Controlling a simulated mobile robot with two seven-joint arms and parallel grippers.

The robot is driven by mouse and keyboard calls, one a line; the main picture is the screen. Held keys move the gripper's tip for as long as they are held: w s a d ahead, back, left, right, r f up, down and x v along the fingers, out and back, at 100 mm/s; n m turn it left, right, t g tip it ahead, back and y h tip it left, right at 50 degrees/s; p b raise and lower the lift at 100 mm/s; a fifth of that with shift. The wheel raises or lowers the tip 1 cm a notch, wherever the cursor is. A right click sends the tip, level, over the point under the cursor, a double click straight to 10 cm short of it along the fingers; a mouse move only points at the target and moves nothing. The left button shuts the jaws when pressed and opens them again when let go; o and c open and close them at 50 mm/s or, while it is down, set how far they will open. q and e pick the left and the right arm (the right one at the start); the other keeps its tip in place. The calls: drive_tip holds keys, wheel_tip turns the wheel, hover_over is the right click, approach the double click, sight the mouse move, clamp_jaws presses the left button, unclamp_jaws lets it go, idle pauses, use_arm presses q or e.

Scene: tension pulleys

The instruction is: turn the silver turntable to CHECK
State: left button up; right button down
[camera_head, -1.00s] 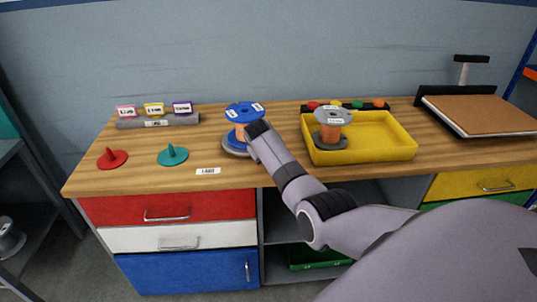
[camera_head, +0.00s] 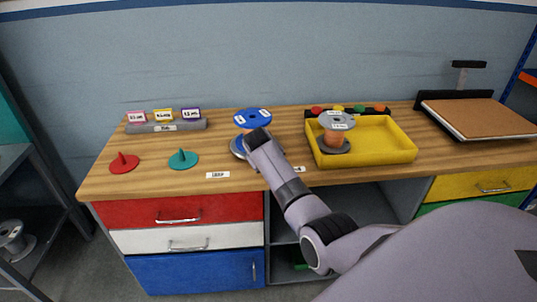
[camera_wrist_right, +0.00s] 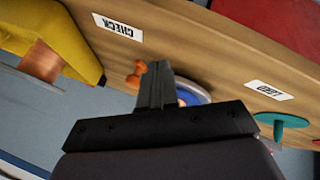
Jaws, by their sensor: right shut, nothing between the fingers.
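The silver turntable (camera_head: 238,150) sits on the wooden bench with a blue-topped spool (camera_head: 252,117) standing on it. My right gripper (camera_head: 258,136) is at the turntable's near right side, in front of the spool, and hides part of both. In the right wrist view its fingers (camera_wrist_right: 157,72) are shut and empty, beside a small orange part (camera_wrist_right: 138,73) and a blue rim (camera_wrist_right: 192,92). Contact cannot be told. The LOAD label (camera_head: 217,175) lies at the bench's front edge; the CHECK label (camera_head: 298,169) lies to the right, also clear in the wrist view (camera_wrist_right: 118,28).
A yellow tray (camera_head: 390,158) holding a grey-flanged copper spool (camera_head: 336,122) stands right of the turntable. Red (camera_head: 123,163) and teal (camera_head: 183,158) pegged discs are at left. A grey rack with labelled cards (camera_head: 166,127) stands behind them.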

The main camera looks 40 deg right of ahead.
drive_tip(key=v, duration=0.7)
drive_tip(key=shift+s+d+p, duration=0.3)
drive_tip(key=shift+p, duration=0.05)
drive_tip(key=shift+f, duration=0.1)
drive_tip(key=s+a+f+n+t+y, duration=0.1)
drive_tip(key=s+a+f+n+t, duration=0.15)
drive_tip(key=s+f, duration=0.3)
drive_tip(key=s+a+f+n+t+y, duration=0.1)
drive_tip(key=s+a+f, duration=0.3)
drive_tip(key=f, duration=0.3)
drive_tip(key=s+a+f+t+y, duration=0.1)
drive_tip(key=s+a+y, duration=0.2)
drive_tip(key=s+a, duration=0.3)
drive_tip(key=s+a+f+t+y, duration=0.1)
drive_tip(key=s+a+y, duration=0.2)
drive_tip(key=s+a, duration=0.4)
drive_tip(key=s, duration=0.5)
drive_tip(key=shift+a+f, duration=0.25)
drive_tip(key=shift+a, duration=0.05)
